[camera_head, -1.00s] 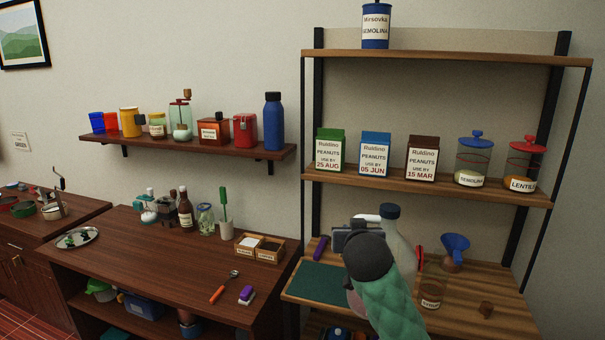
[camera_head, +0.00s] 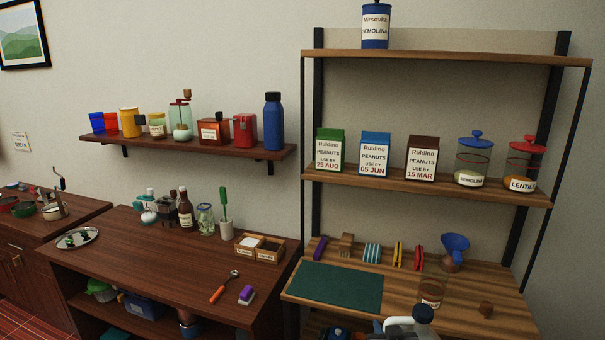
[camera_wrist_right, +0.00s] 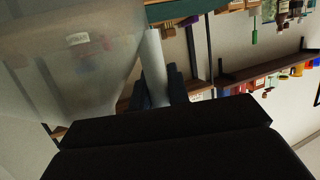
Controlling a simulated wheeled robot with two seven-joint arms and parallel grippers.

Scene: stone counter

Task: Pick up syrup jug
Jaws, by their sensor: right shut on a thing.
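My right gripper (camera_wrist_right: 162,88) is shut on the handle. My left gripper is out of view.
The dark wooden counter (camera_head: 190,270) is at left.

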